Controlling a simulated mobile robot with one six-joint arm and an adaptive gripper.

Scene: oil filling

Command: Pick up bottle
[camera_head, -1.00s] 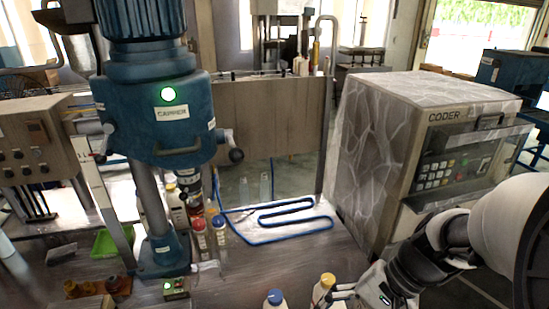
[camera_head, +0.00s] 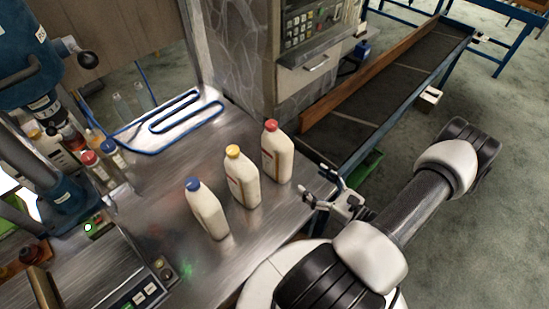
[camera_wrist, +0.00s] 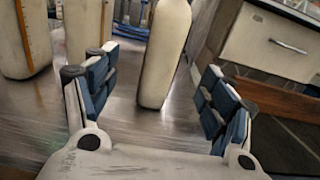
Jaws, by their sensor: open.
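Three cream-white bottles stand upright on the metal bench in a slanting row: a blue-capped bottle (camera_head: 208,210), a yellow-capped bottle (camera_head: 242,180) and a red-capped bottle (camera_head: 277,155). My gripper (camera_head: 318,187) is open and empty, just right of the red-capped bottle near the bench edge, apart from it. In the wrist view my gripper (camera_wrist: 158,98) has its fingers spread. One bottle (camera_wrist: 163,50), likely the red-capped one, stands beyond and between them. Two others are on the left there. All caps are cut off in that view.
The grey stone-patterned machine (camera_head: 237,45) stands behind the bottles. A conveyor (camera_head: 385,85) with a brown side rail runs behind on the right. Small red- and blue-capped bottles (camera_head: 100,168) stand at left by the blue capper.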

